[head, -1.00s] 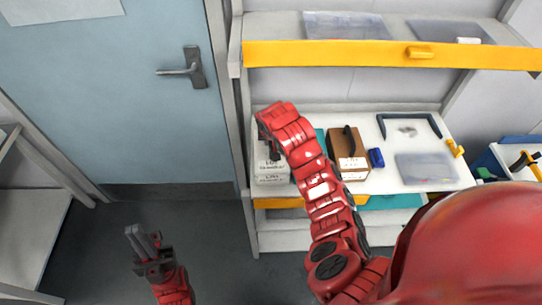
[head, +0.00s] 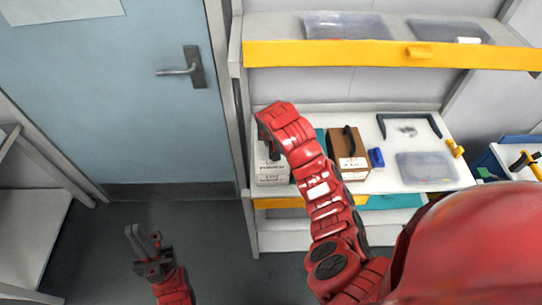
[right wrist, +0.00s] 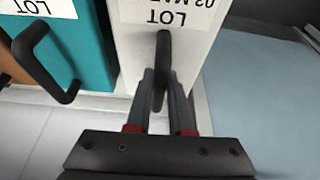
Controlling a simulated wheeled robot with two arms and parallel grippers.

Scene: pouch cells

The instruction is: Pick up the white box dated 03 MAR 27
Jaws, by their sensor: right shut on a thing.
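The white box (right wrist: 140,45) stands in front of my right gripper in the right wrist view. Its upside-down label reads LOT and a date starting "03 MA"; the rest is cut off. My right gripper (right wrist: 162,88) is shut on the box's black handle (right wrist: 163,48). In the head view, white box faces (head: 272,177) show on the shelf below my right gripper (head: 264,138), whose arm partly hides them. I cannot tell there whether the box is lifted. My left gripper (head: 142,236) is empty and open, low over the floor by the door.
A teal box (right wrist: 85,45) with a black handle stands beside the white box. A brown box (head: 347,152), a blue item (head: 376,157) and a clear tray (head: 427,167) lie further right on the shelf (head: 400,187). A yellow-edged shelf (head: 340,55) is above. The shelf upright is close at left.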

